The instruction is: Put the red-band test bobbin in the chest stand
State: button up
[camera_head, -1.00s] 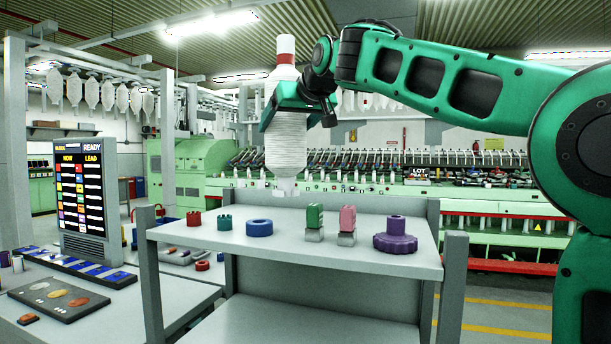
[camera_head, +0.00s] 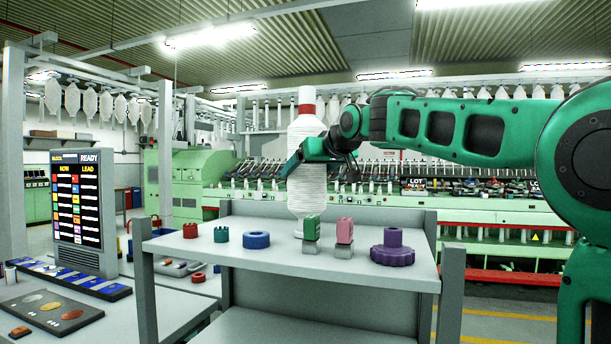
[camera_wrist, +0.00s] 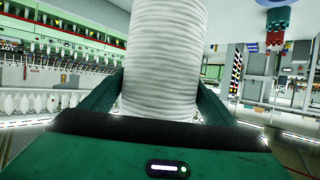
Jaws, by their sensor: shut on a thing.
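The red-band test bobbin (camera_head: 306,175) is a tall white ribbed bobbin with a red band near its top. It is upright in the head view, above the back part of the grey shelf top, behind the green block. My green gripper (camera_head: 322,150) is shut around its upper body. In the wrist view the bobbin (camera_wrist: 165,60) fills the space between the two fingers of my gripper (camera_wrist: 160,105). The bobbin's lower end is partly hidden by the green block, so I cannot tell whether it touches the shelf. I cannot make out a chest stand for certain.
A lit display board (camera_head: 79,205) stands at left.

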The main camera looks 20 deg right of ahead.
dwell(0.3)
jog(key=o, duration=1.7)
